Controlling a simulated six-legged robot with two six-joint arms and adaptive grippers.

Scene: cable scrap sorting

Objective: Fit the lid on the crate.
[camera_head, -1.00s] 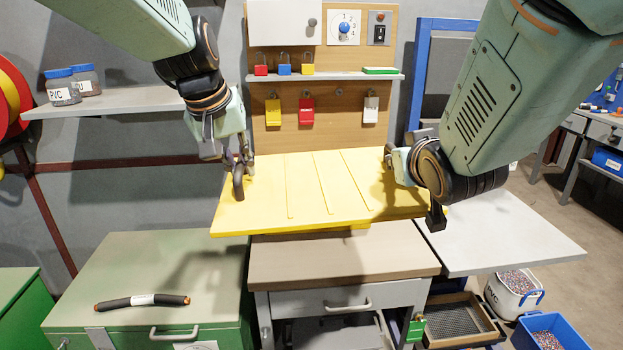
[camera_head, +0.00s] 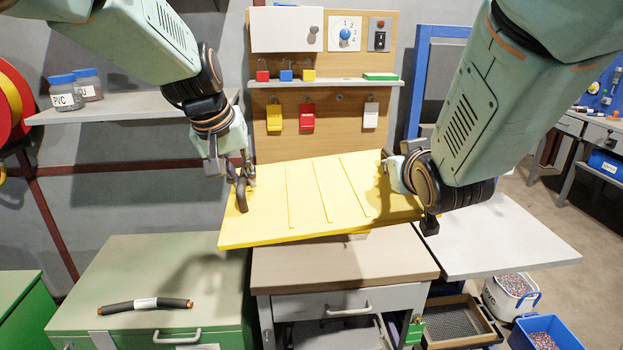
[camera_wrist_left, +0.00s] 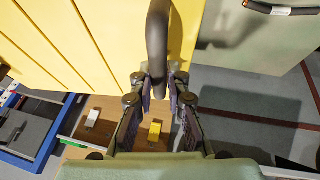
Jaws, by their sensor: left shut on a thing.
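The lid, a wide yellow ribbed panel (camera_head: 310,195), is held in the air in front of me, above a wooden-topped cabinet, its left end lower in the head view. My left gripper (camera_head: 243,182) is shut on a dark curved handle (camera_head: 241,198) at the lid's left end. The left wrist view shows the fingers (camera_wrist_left: 158,92) around this handle (camera_wrist_left: 157,40), with the yellow lid (camera_wrist_left: 90,40) beside it. My right gripper (camera_head: 392,165) is at the lid's right end; its fingers are mostly hidden by its own wrist. I cannot make out which container is the crate.
The wooden-topped cabinet (camera_head: 345,262) is below the lid. A green chest (camera_head: 110,260) at the left carries a dark cable piece (camera_head: 145,305). A light side table (camera_head: 500,240) is at the right, with a blue bin (camera_head: 545,330) below. A padlock board (camera_head: 335,100) stands behind.

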